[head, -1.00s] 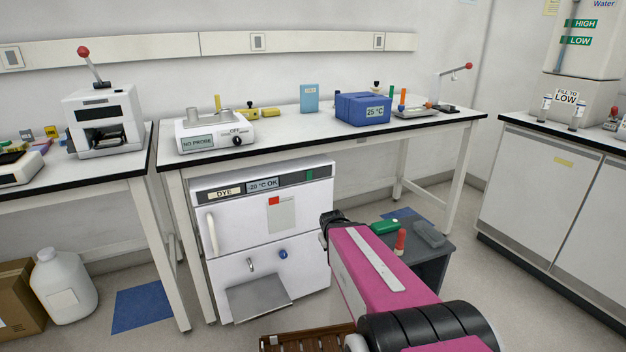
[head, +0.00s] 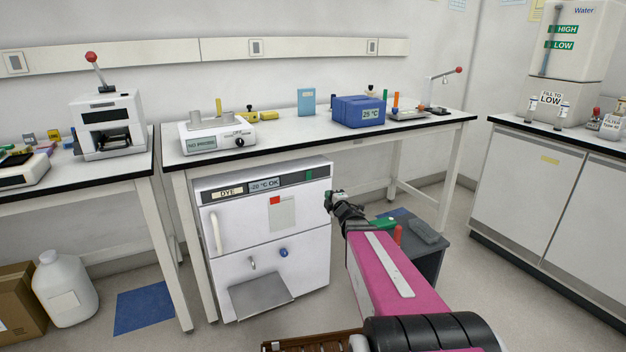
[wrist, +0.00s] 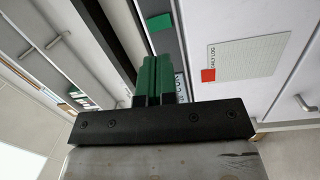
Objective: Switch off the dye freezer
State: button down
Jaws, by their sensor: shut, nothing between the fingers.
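The dye freezer (head: 300,235) is a white cabinet under the middle bench. Its dark top strip carries a "DYE" label (head: 230,191), a display (head: 264,185) reading -20 °C OK, and a green switch-like piece (head: 309,175) at the right. In the wrist view, the green piece (wrist: 160,22) shows on the strip beyond my fingers, and the display (wrist: 179,86) is partly hidden behind them. My gripper (head: 329,200) appears beside the freezer's right edge, below the strip's height in the picture. Its green fingers (wrist: 157,80) are shut and empty. I see no contact with the green piece.
The bench (head: 300,146) overhangs the freezer. A grey cabinet (head: 430,262) with green and red items stands right of the freezer, behind my arm. A metal tray (head: 262,297) juts from the freezer's lower front. A brown slatted thing (head: 312,341) lies at the bottom edge.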

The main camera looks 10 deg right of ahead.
aim_at(310, 173)
jog(key=shift+s+a+r+n+y, duration=0.15)
jog(key=shift+a+r+n+y, duration=0.1)
jog(key=shift+n+y, duration=0.35)
jog(key=shift+s+a+r+n+y, duration=0.15)
jog(key=shift+a+r+n+y, duration=0.1)
jog(key=shift+n+y, duration=0.3)
jog(key=x, duration=1.4)
jog(key=shift+d+r, duration=0.1)
jog(key=shift+d, duration=0.05)
jog(key=shift+w, duration=0.25)
jog(key=shift+r, duration=0.1)
